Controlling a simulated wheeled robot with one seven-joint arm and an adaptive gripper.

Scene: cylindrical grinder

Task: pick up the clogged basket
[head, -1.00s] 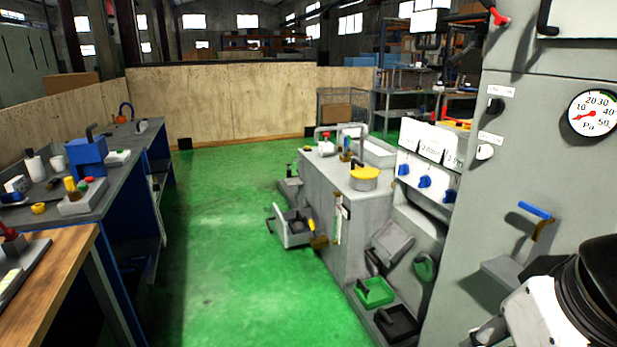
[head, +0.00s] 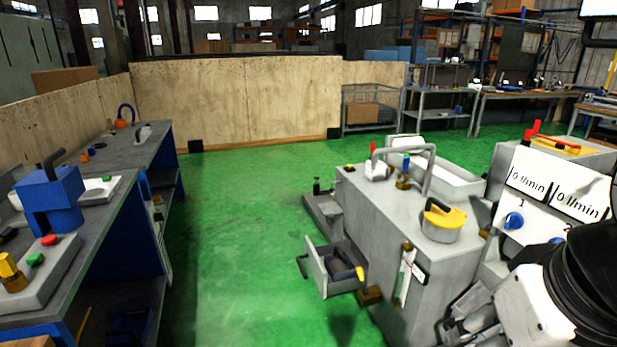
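I cannot make out for certain which thing is the clogged basket. An open grey drawer-like box (head: 318,272) with a handle sticks out of the left side of the grey tank (head: 385,235); dark and yellow pieces show in it. A round grey canister with a yellow lid (head: 443,222) and black handle stands on the tank top. My gripper (head: 462,328) is partly seen at the lower right, below my white and black arm, in front of the tank's right side. It is apart from the drawer, and its fingers are not clear.
Green floor is free in the middle, between the tank and the workbench (head: 95,190) on the left. A blue press (head: 52,200) stands on the bench. Wooden panels (head: 240,105) close the back. A panel with blue knobs (head: 514,221) is at right.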

